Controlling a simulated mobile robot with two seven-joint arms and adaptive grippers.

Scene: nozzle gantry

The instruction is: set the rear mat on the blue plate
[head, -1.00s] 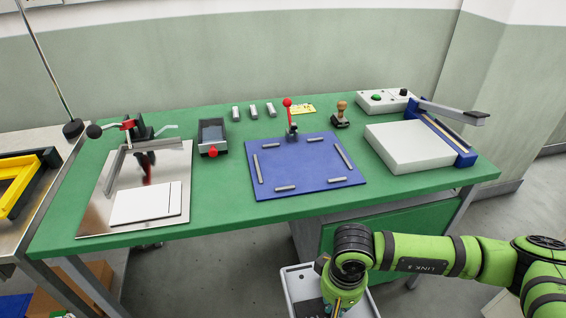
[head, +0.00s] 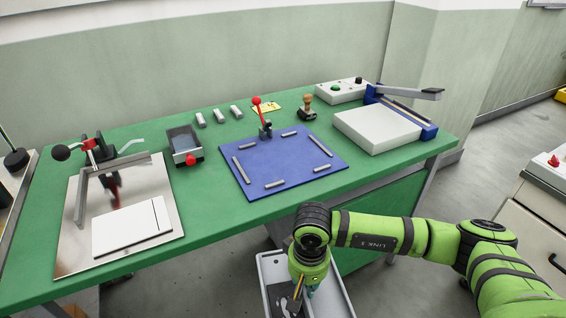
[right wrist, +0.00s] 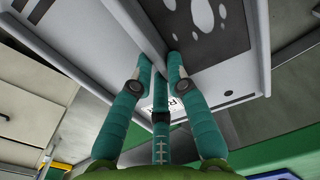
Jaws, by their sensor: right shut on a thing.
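The blue plate (head: 288,165) lies flat on the green table, with several short grey bars around its edges and a red-knobbed lever at its back. My right gripper (right wrist: 156,72) is low in front of the table, over a grey bin; in the head view its fingers are mostly hidden by my wrist. A white label with dark letters (right wrist: 178,104) shows between the fingers, only partly readable. My left gripper is not in view.
The grey bin (head: 340,302) stands before the table. A steel plate with a white sheet (head: 132,228) and clamp is at left. A small red-knobbed box (head: 184,142), a stamp (head: 307,106) and a white-topped press (head: 375,130) stand around the blue plate.

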